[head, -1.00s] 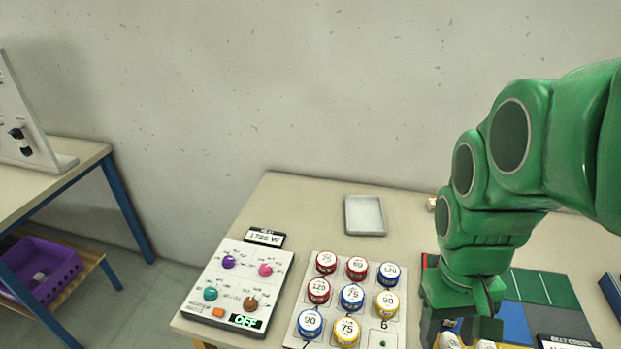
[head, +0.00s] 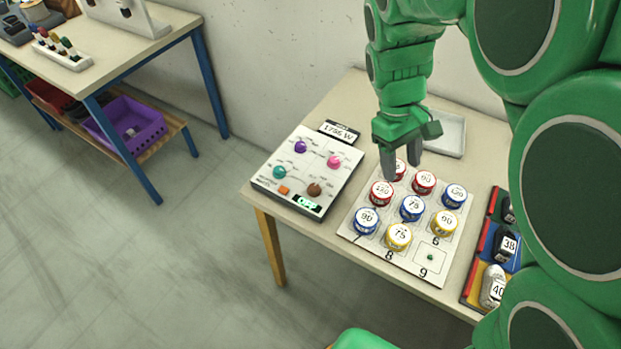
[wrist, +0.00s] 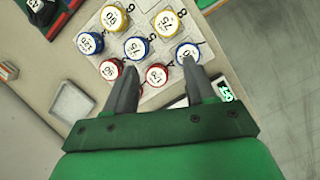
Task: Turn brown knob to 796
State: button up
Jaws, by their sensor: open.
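The brown knob (head: 314,190) sits on the white control panel (head: 327,160) at the left of the table, at the panel's lower right. A small display (head: 307,203) is lit just below it; its reading is too small to be sure of. My gripper (head: 402,172) is open and empty, pointing down above the top row of the numbered board, to the right of the panel and apart from the knob. In the wrist view my gripper (wrist: 160,75) has its two fingers spread over the round tins. The knob cannot be made out in the wrist view.
Purple (head: 300,147), pink (head: 334,161) and teal (head: 279,172) knobs and an orange button (head: 284,190) share the panel. A sign reading about 1796 W (head: 339,131) stands behind it. The numbered board (head: 432,256) holds several tins. A grey tray (head: 446,133) lies behind.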

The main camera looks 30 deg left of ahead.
jog(key=a+f+n, duration=0.4)
jog(key=a, duration=0.7)
jog(key=n+t+h, duration=0.1)
jog(key=n+t, duration=0.1)
jog(key=n, duration=0.1)
send_near(313, 187)
jog(key=shift+x, duration=3.9)
jog(key=shift+w, duration=0.1)
grip_shut()
